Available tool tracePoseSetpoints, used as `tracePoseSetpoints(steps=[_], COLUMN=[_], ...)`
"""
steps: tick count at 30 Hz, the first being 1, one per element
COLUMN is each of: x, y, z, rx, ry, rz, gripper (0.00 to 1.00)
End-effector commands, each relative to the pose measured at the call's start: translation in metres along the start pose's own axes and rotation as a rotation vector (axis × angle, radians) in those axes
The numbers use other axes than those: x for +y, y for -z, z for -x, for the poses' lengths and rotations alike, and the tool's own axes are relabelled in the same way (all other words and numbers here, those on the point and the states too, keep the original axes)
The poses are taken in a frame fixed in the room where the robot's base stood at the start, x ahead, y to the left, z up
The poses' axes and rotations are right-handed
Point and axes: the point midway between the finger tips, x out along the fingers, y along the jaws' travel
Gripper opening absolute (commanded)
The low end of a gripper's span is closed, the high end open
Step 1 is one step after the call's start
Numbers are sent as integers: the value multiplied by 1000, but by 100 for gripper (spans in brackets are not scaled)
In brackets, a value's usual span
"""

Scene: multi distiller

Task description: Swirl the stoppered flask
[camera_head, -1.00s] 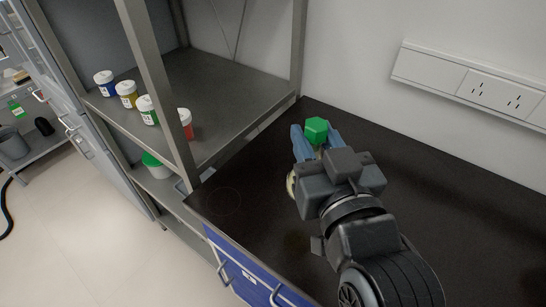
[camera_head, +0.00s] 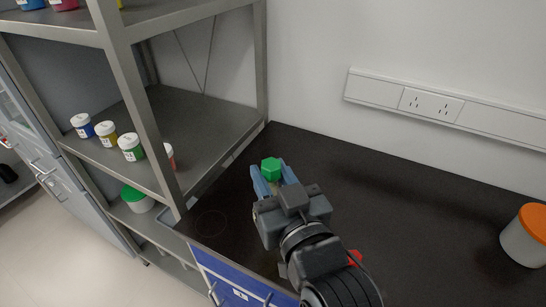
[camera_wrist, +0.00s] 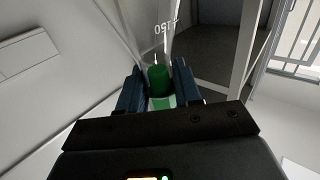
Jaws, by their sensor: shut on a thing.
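My gripper (camera_head: 273,180) is shut on the neck of the stoppered flask, over the black bench top. Its green stopper (camera_head: 271,167) shows between the blue fingers in the head view; the flask's body is mostly hidden there by my gripper. In the wrist view, my gripper (camera_wrist: 158,90) has one finger on each side of the green stopper (camera_wrist: 159,80). The clear glass body (camera_wrist: 148,35) spreads out beyond it, with a "150" mark. I cannot tell from these frames whether the flask touches the bench.
A grey container with an orange lid (camera_head: 522,240) stands at the bench's right. A red thing (camera_head: 355,257) shows partly behind my arm. A metal shelf (camera_head: 190,115) with several lidded jars stands at the left. A faint circle (camera_head: 211,223) marks clear bench near the front left edge.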

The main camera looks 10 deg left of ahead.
Motion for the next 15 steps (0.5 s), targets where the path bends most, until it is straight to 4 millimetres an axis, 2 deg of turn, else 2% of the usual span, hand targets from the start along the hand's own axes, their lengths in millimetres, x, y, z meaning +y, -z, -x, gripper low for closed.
tracePoseSetpoints(steps=[1, 3, 6, 11, 15], x=[7, 19, 40, 58, 48], y=[-8, -9, -7, 1, 5], z=[9, 14, 14, -12, -38], rx=[5, 7, 6, 4, 1], ry=[-4, -5, -6, -1, 2], rz=[-2, 1, 3, 5, 5], gripper=[0, 0, 0, 0, 0])
